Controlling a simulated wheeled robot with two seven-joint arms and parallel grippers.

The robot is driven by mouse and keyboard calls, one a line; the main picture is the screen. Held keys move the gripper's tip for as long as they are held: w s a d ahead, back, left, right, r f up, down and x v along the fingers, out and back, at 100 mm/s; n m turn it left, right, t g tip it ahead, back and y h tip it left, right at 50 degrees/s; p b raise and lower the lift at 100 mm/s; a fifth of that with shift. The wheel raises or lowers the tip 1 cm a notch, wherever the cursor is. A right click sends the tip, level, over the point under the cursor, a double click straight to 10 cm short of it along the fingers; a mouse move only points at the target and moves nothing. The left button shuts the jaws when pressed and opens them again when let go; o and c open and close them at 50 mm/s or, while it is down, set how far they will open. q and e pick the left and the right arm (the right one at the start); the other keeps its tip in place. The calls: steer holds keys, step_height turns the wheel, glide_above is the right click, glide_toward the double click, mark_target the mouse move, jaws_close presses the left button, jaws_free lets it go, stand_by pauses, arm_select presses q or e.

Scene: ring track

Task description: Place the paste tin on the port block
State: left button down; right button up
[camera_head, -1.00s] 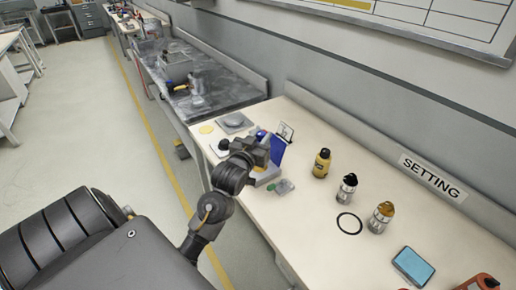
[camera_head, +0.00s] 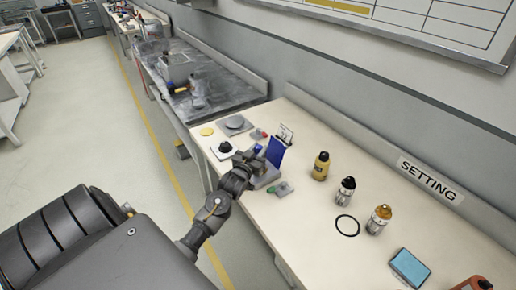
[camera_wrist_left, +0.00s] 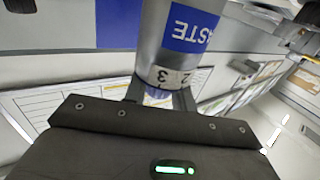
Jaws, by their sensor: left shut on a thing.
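The paste tin (camera_wrist_left: 178,60) is a grey cylinder with a blue label reading "ASTE" and a band with numbers, large in the left wrist view. My left gripper (camera_head: 247,160) is shut on it; in the head view only a small blue patch of the tin (camera_head: 258,149) shows. The gripper is over the bench, beside an upright blue panel (camera_head: 276,151). A low grey block (camera_head: 266,178), which looks like the port block, is just below the gripper and partly hidden by it. I cannot tell whether tin and block touch. My right gripper is out of view.
A small green-ended part (camera_head: 281,189) lies close by.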

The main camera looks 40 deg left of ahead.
arm_select(q)
steer(key=shift+f, duration=0.15)
steer(key=c, duration=1.1)
jaws_free()
steer(key=shift+c, duration=0.2)
steer(key=b+v, duration=0.2)
steer(key=v, duration=1)
steer(key=shift+d, duration=0.1)
